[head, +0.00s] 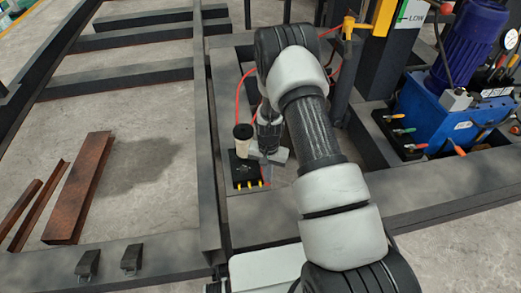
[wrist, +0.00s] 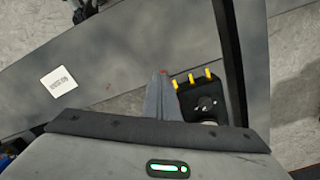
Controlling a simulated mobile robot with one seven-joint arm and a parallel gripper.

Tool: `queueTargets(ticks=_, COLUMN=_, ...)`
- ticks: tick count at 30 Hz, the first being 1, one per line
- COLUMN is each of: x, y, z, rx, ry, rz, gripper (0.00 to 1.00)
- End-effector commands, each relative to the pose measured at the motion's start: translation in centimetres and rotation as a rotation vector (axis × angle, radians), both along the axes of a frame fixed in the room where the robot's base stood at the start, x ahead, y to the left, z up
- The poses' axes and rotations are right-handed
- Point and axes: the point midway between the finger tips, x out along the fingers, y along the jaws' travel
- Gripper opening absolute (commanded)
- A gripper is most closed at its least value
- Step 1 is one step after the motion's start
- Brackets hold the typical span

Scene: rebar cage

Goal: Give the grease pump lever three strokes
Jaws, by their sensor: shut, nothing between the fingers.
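The grease pump (head: 246,172) is a black block with yellow fittings and a pale, black-capped reservoir, standing on the dark frame left of my arm. The pump also shows in the wrist view (wrist: 209,98), right of my fingers. My gripper (head: 266,178) is shut and empty, pointing down close beside the pump's right side. In the wrist view the closed grey fingers (wrist: 162,84) have a small red spot at their tip. It may be part of the lever. The lever is otherwise mostly hidden by my gripper, and I cannot tell whether they touch.
A red hose (head: 238,90) runs behind the pump. A blue hydraulic unit (head: 440,112) with a purple motor stands at the right, with a yellow post (head: 385,18) behind. Rusty steel channels (head: 80,187) lie on the left floor. A white label (wrist: 60,81) is on the beam.

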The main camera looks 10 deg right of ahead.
Motion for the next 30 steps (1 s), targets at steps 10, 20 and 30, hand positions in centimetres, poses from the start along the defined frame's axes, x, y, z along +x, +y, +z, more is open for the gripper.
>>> queueTargets(ticks=10, x=-0.1, y=0.0, z=-0.4, rx=0.0, ry=0.0, rz=0.0, gripper=0.0)
queueTargets(ticks=20, x=0.7, y=0.0, z=1.0, rx=0.0, ry=-0.002, rz=0.001, gripper=0.0)
queueTargets(ticks=30, x=3.0, y=0.0, z=4.6, rx=-0.001, ry=-0.003, rz=0.001, gripper=0.0)
